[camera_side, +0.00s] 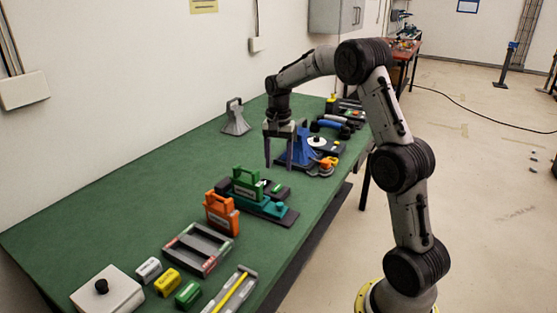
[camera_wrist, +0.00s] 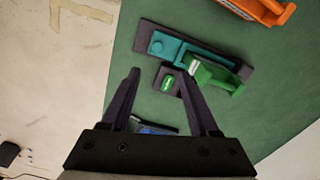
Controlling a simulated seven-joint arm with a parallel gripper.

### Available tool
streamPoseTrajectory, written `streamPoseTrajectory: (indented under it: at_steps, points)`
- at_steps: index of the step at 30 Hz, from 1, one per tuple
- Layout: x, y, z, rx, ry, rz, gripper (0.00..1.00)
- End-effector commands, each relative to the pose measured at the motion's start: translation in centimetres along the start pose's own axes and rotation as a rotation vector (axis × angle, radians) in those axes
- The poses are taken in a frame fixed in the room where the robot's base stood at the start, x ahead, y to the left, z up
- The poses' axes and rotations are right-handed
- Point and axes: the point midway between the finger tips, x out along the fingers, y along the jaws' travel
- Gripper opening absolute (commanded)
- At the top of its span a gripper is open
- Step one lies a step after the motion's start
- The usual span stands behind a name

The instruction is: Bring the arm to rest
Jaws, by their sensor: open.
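My gripper (camera_side: 281,148) hangs from my arm above the green table (camera_side: 150,185), pointing down in the side view. Its two dark fingers are apart with nothing between them. In the wrist view my gripper (camera_wrist: 158,85) also shows open. A green handset-like block (camera_side: 246,182) stands on a teal unit with a dark base (camera_side: 290,217), in front of the gripper. In the wrist view the green block (camera_wrist: 215,77) and the teal unit (camera_wrist: 165,45) lie beyond the fingertips. A blue stand (camera_side: 299,150) is just behind or beside the gripper; their gap cannot be told.
An orange block (camera_side: 221,213) stands nearer the camera. A grey tray (camera_side: 198,250), a white box with a black knob (camera_side: 106,290) and small white, yellow and green blocks (camera_side: 167,282) lie at the front. A grey stand (camera_side: 235,118) is at the back. The left of the table is clear.

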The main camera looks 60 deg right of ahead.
Motion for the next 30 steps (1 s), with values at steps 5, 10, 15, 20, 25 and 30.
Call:
streamPoseTrajectory:
  at_steps: [5,10,15,20,25,30]
  points:
    - [-0.5,0.0,0.0,0.0,0.0,0.0,0.61]
    - [-0.5,0.0,0.0,0.0,0.0,0.0,0.61]
    - [-1.8,-1.0,1.0,-0.029,0.021,-0.023,0.61]
    - [-7.5,-1.8,5.0,-0.108,0.089,-0.104,0.61]
    - [-12.6,0.1,11.5,-0.245,0.153,-0.191,0.61]
    - [-15.4,3.8,17.5,-0.432,0.214,-0.267,0.61]
